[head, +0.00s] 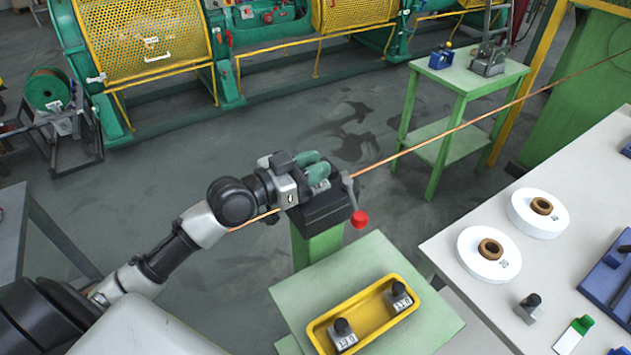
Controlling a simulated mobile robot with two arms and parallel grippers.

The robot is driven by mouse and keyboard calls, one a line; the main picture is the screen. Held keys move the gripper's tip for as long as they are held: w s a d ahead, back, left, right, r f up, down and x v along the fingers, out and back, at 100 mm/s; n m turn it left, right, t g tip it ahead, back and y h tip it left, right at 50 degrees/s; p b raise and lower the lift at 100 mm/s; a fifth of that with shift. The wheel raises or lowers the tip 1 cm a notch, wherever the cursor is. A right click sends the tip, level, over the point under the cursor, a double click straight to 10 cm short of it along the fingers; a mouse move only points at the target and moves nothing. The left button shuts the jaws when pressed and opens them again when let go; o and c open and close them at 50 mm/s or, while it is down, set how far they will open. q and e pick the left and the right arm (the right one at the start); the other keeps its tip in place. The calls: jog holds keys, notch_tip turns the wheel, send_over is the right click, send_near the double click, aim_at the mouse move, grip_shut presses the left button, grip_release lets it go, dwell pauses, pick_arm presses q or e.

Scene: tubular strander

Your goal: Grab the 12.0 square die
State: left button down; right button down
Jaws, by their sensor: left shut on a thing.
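My left gripper (314,172) is at the black holder (325,207) on the green post, with its greenish fingers close together. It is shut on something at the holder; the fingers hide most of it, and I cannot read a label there. A lever with a red knob (360,219) sticks out of the holder's right side. Two grey blocks with black knobs sit in the yellow tray (320,322): a front-left one (345,338) and a back-right one (398,299). Their labels appear upside down and are too small to read surely. My right gripper is not in view.
A copper wire (440,139) runs diagonally past the holder. The white table (450,243) at right bears two white discs (475,265) (530,222), a small grey block (527,312) and a blue fixture. A green side table (455,78) stands behind. Open floor lies around the post.

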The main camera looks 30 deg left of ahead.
pick_arm(q)
jog(key=shift+r, duration=0.1)
notch_tip(320, 180, up, 10)
dwell(0.5)
dwell(0.9)
